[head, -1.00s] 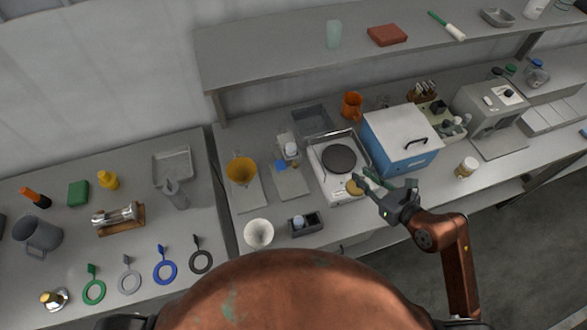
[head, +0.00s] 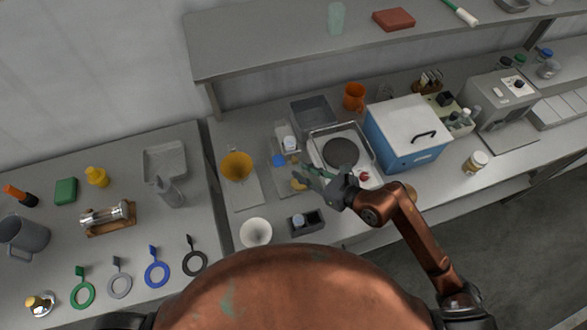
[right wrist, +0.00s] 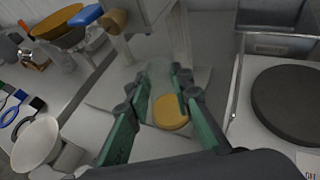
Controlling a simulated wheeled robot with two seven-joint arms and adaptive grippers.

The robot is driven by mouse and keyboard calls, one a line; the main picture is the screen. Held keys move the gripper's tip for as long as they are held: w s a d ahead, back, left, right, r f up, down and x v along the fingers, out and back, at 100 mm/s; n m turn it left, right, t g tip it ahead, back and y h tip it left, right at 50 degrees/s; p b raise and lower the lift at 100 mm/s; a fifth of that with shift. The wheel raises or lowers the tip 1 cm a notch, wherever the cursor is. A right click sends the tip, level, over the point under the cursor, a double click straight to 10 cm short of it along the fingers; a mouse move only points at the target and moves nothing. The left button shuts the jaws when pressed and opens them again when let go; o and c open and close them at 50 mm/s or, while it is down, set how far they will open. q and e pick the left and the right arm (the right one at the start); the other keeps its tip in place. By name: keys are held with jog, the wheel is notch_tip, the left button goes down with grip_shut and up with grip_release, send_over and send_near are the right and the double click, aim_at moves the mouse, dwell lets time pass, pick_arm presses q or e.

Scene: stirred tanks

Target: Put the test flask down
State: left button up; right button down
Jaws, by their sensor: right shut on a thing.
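The test flask (right wrist: 170,112) is clear glass with a yellow layer in it, seen in the right wrist view between green fingers. In the head view its yellow part (head: 299,185) shows beside the fingertips. My right gripper (head: 308,176) is shut on the flask, over or beside the front of a grey plate (head: 284,186), left of the hotplate; its fingers also show in the right wrist view (right wrist: 160,80). I cannot tell whether the flask touches the plate. My left gripper is not in view.
The hotplate (head: 365,150) with a black disc stands right of the flask, beside a blue box (head: 396,150). An orange funnel (head: 236,166) is to the left. A white funnel (head: 256,232) and a small dark tray (head: 318,222) are in front. A shelf (head: 265,45) spans the back.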

jog(key=x, duration=0.2)
jog(key=f+x, duration=0.1)
jog(key=x, duration=0.2)
jog(key=shift+s, duration=0.1)
jog(key=shift+d, duration=0.1)
jog(key=c, duration=1.7)
grip_release()
jog(key=shift+f, duration=0.1)
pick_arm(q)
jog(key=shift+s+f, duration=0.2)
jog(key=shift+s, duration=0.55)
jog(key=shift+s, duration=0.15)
pick_arm(e)
jog(key=shift+s+d, duration=0.1)
jog(key=shift+d, duration=0.05)
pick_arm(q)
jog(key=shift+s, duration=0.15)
pick_arm(e)
jog(key=v, duration=1.2)
